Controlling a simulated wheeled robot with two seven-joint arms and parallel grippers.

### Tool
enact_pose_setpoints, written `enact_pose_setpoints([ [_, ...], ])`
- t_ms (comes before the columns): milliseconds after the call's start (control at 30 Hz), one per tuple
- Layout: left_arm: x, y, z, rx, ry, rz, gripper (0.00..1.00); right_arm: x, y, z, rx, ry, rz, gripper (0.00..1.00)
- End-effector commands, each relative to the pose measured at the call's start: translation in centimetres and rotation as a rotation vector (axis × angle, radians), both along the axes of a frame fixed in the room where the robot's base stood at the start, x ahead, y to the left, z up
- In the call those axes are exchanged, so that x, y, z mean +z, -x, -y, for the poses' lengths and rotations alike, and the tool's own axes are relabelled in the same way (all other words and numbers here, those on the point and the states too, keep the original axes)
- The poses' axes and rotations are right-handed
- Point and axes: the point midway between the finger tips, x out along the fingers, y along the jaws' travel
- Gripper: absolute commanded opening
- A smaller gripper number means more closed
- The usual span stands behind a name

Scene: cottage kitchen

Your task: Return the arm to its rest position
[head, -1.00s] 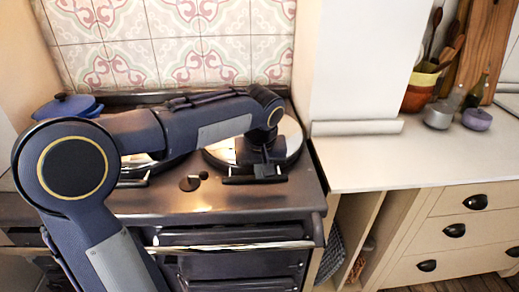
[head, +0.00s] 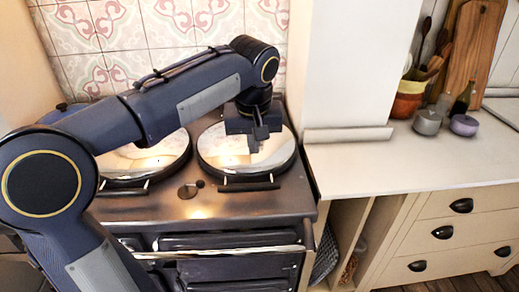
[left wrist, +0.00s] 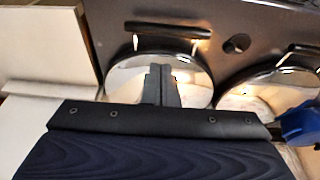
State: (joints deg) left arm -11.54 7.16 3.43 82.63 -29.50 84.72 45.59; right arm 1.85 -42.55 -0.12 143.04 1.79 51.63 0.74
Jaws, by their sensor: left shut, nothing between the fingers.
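My left arm reaches in from the left across the stove in the head view. My left gripper (head: 253,143) hangs above the right round hotplate lid (head: 215,150), pointing down. Its fingers are together with nothing between them. In the left wrist view the closed fingers (left wrist: 161,86) show in front of a shiny lid (left wrist: 130,75). I cannot tell how high the fingertips are above the lid. My right gripper is in neither view.
The dark stove (head: 150,208) has a second shiny lid (head: 145,158) on the left. A blue pot, mostly hidden behind my arm, shows in the left wrist view (left wrist: 300,124). The white counter (head: 390,165) at right is largely clear, with small pots (head: 427,122) at its back.

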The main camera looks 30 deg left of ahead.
Motion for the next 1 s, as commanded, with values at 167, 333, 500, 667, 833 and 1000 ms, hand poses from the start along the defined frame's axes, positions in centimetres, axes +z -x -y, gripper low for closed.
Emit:
enact_pose_setpoints([
  [167, 0.4, 0.1, 0.0, 0.000, -0.001, -0.001, 0.00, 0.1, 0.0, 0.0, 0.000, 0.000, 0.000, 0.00],
  [333, -0.3, 2.3, -0.4, -0.054, 0.031, 0.010, 0.00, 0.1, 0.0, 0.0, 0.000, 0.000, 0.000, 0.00],
  [500, -3.6, 9.3, -0.2, -0.214, 0.137, 0.066, 0.00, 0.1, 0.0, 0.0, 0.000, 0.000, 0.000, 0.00],
  [667, -8.1, 15.8, 1.8, -0.346, 0.233, 0.173, 0.00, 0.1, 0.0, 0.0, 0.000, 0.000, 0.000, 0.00],
  [833, -12.0, 19.9, 4.1, -0.417, 0.282, 0.276, 0.00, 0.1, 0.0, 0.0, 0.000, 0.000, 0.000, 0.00],
  [1000, -13.6, 21.2, 5.1, -0.441, 0.294, 0.320, 0.00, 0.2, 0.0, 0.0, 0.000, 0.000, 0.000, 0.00],
])
